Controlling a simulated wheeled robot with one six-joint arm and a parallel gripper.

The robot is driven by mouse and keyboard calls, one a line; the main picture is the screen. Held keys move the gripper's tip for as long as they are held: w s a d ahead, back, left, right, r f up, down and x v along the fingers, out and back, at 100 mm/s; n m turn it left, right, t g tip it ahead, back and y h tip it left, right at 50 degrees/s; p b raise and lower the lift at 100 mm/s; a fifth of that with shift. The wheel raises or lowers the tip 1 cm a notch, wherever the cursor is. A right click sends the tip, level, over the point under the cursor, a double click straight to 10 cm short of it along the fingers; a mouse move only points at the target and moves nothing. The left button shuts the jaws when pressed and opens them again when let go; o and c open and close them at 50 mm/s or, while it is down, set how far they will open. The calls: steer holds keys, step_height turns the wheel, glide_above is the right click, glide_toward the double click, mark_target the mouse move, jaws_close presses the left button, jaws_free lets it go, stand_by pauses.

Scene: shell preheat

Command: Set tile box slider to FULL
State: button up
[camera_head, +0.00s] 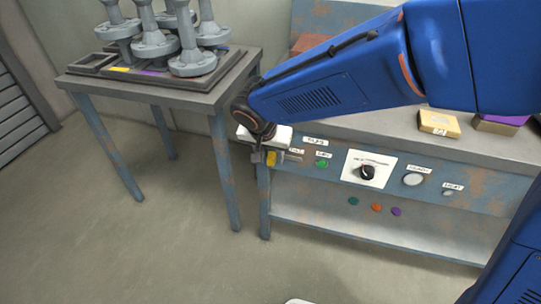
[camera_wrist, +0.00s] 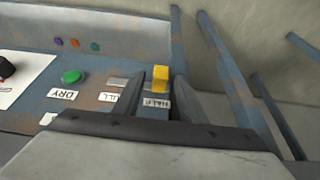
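The slider's yellow knob (camera_wrist: 160,78) stands at the HALF label (camera_wrist: 156,103) in the wrist view. The FULL label (camera_wrist: 108,97) is to its left, below a small grey plate (camera_wrist: 117,82). My gripper (camera_wrist: 159,90) has one dark finger on each side of the knob. The fingers stand apart with narrow gaps beside the knob, and no firm contact shows. In the head view my gripper (camera_head: 268,158) is at the left end of the blue panel, with the yellow knob (camera_head: 271,158) between its fingers.
A green DRY button (camera_wrist: 72,77) and a dark dial (camera_head: 367,172) on a white plate are along the panel. A table (camera_head: 150,93) with grey flanged parts stands at the left. A yellow box (camera_head: 439,123) lies on the bench top. Open floor is in front.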

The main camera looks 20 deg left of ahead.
mark_target(296, 161)
steer(key=shift+w+f, duration=0.1)
steer(key=shift+f, duration=0.15)
jaws_close()
steer(key=shift+d, duration=3.7)
jaws_free()
steer(key=shift+d, duration=0.1)
steer(key=v, duration=1.7)
steer(key=shift+r, duration=0.25)
